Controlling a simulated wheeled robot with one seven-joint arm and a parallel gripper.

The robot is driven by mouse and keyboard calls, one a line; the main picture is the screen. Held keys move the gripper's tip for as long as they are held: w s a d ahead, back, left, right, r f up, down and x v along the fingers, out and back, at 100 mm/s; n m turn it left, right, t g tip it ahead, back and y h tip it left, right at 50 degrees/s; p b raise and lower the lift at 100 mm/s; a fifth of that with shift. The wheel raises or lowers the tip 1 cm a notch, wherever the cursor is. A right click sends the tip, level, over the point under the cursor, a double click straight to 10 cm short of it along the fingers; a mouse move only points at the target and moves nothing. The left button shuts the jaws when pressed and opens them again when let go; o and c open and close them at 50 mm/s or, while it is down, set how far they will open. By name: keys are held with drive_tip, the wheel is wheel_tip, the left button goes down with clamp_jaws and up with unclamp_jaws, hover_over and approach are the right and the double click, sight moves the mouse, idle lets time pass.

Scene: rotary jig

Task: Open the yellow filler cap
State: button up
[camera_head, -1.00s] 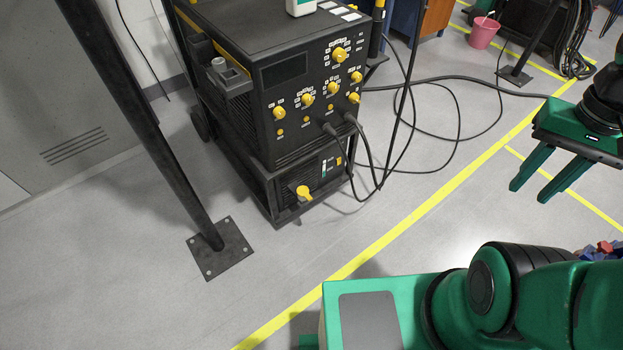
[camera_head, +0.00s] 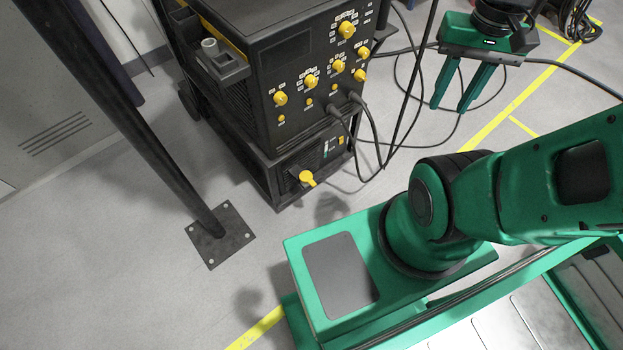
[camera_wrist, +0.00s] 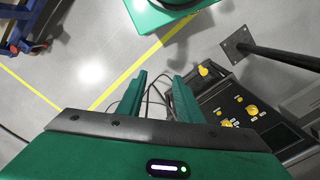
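The yellow filler cap (camera_head: 307,178) sits low on the front of the black lower unit (camera_head: 281,186), beneath the larger black machine with yellow knobs (camera_head: 285,97). The cap also shows in the wrist view (camera_wrist: 203,71), to the right of my fingers. My gripper (camera_head: 450,107) is green, with its two fingers apart and nothing between them. It hangs to the right of the machine, clear of the cap. In the wrist view, the gripper (camera_wrist: 159,78) shows the same gap between the fingers.
Black cables (camera_head: 372,135) loop from the machine's front to the floor on its right, partly behind my fingers. A dark post on a bolted floor plate (camera_head: 221,234) stands left of the machine's front. Grey floor with yellow lines lies open before it.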

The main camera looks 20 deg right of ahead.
drive_tip(key=w+f+n, duration=0.3)
drive_tip(key=w+f, duration=0.3)
drive_tip(key=w, duration=0.5)
drive_tip(key=n, duration=0.7)
hover_over(313, 184)
wheel_tip(313, 184, down, 42)
drive_tip(key=r, duration=0.1)
wheel_tip(313, 184, down, 10)
drive_tip(key=shift+w+f, duration=0.1)
drive_tip(key=shift+f, duration=0.1)
